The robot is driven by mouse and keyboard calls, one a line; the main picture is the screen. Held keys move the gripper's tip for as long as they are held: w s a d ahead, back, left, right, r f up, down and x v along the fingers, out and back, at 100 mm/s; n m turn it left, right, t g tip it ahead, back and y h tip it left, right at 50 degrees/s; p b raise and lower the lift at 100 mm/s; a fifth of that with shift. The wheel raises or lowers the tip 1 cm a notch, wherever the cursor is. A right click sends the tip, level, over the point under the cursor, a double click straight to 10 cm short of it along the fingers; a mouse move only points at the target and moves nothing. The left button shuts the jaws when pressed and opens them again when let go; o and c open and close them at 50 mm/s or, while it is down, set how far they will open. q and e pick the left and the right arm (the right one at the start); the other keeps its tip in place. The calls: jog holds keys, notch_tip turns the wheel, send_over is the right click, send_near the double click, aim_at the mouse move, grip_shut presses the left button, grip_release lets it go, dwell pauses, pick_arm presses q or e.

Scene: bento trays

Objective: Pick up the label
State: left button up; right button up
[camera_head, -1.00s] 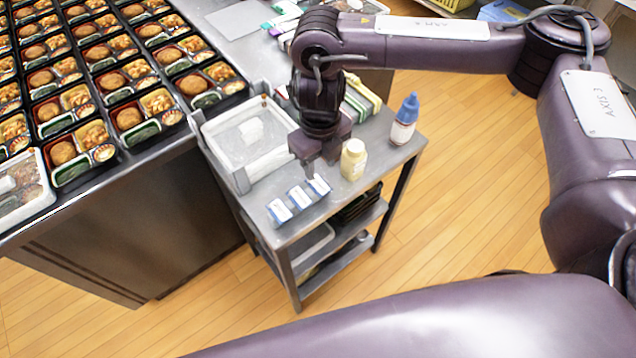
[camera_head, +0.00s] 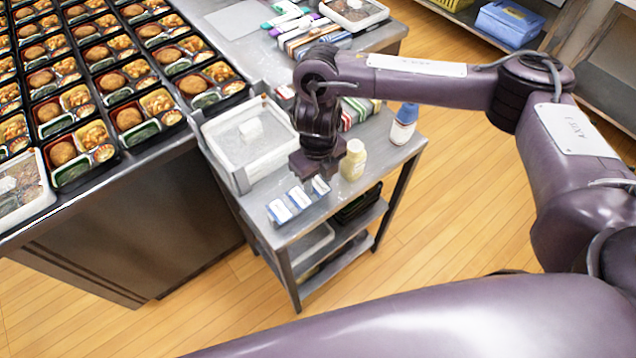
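Three small blue-and-white label stacks lie in a row near the front edge of a small metal cart: a left one (camera_head: 280,211), a middle one (camera_head: 299,197) and a right one (camera_head: 320,187). My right gripper (camera_head: 312,180) points down at the right label stack, its fingertips at or just above it and partly covering it. Whether the fingers touch or enclose it cannot be told. My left gripper is not in view.
On the cart (camera_head: 325,215) stand a white tray (camera_head: 243,147), a pale yellow bottle (camera_head: 354,160) close right of my gripper, and a blue-capped bottle (camera_head: 404,124). Striped packs lie behind my wrist. A metal table with several bento trays (camera_head: 130,118) fills the left.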

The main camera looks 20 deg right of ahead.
jog(key=shift+f, duration=0.1)
jog(key=c, duration=0.6)
